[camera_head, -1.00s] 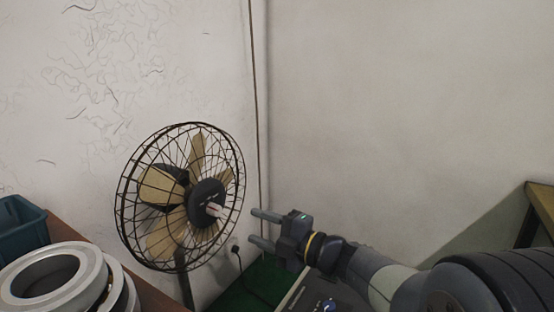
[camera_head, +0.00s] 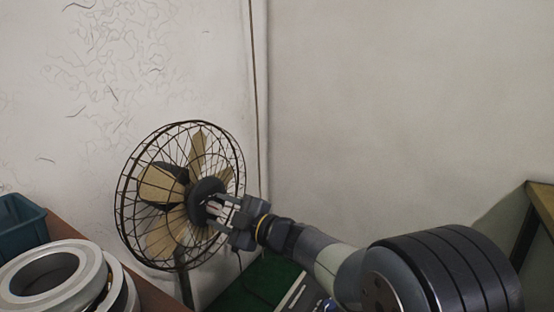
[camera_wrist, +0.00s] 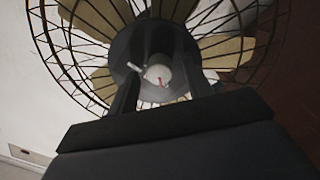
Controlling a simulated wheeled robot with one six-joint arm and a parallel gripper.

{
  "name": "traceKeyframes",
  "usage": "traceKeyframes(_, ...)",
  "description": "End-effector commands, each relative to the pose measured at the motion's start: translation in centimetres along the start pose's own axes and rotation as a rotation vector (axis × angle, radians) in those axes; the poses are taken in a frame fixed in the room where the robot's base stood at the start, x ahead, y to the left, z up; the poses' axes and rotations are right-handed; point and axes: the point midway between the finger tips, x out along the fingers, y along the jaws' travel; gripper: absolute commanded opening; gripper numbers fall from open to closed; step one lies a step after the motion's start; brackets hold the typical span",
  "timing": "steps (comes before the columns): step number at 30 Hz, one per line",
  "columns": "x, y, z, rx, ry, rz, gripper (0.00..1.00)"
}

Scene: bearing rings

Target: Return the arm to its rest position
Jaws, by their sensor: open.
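My gripper (camera_head: 222,207) is open and empty. In the head view its fingers point left and overlap the hub of the standing fan; I cannot tell how far apart they are in depth. In the wrist view my gripper (camera_wrist: 158,98) has its two fingers spread, with the fan hub showing between them. My arm reaches in from the lower right.
The caged fan (camera_head: 180,195) stands near the wall corner; it also fills the wrist view (camera_wrist: 215,50). Metal bearing rings (camera_head: 92,270) lie stacked at lower left beside a teal bin (camera_head: 18,232). A wooden edge (camera_head: 541,205) is at right.

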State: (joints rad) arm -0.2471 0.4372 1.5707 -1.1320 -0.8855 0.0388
Motion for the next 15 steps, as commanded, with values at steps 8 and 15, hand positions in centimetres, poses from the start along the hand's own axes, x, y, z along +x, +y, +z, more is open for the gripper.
traceKeyframes(8, 0.0, 0.17, -0.14, 0.262, -0.009, 0.001, 0.48)
traceKeyframes(15, 0.0, 0.18, -0.12, 0.475, -0.016, 0.003, 0.48)
